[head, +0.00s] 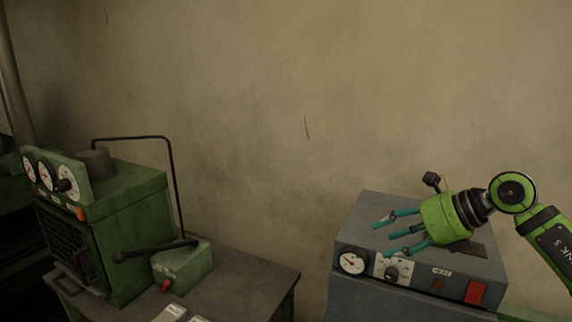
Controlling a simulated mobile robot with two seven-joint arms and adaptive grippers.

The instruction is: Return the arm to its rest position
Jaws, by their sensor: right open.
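My right gripper (396,232) is in the right part of the head view, at the end of my green and black right arm (545,236). Its teal fingers are spread open with nothing between them. It points left and shows over the top of a grey control box (375,207). I cannot tell how high above the box it is. My left gripper does not show.
The grey box has a dial, a knob, a HEAT label and a red switch (475,293). At left, a green machine (122,222) with gauges and a small lever box (183,265) stand on a table (250,276). The wall behind is bare.

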